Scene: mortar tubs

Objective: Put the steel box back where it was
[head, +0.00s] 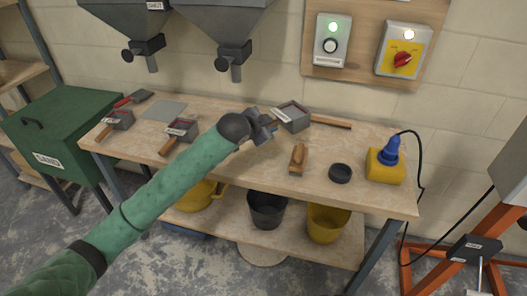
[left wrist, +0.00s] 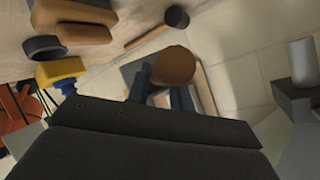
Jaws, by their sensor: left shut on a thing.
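A steel box (head: 292,117) with a dark reddish inside is at the back of the bench, right of the middle. My left gripper (head: 262,127) is at its left side, shut on its wooden handle. In the left wrist view the round brown handle end (left wrist: 174,66) sits between my fingers, with part of the box (left wrist: 206,92) behind it. I cannot tell whether the box touches the bench. My right gripper is out of view.
A bare grey square (head: 164,110) lies between the left boxes. A wooden-handled tool (head: 331,121) lies behind right. A brown wooden block (head: 298,157), black ring (head: 340,173) and yellow-blue device (head: 386,163) occupy the right. Grey hoppers (head: 228,35) hang above the bench (head: 235,177).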

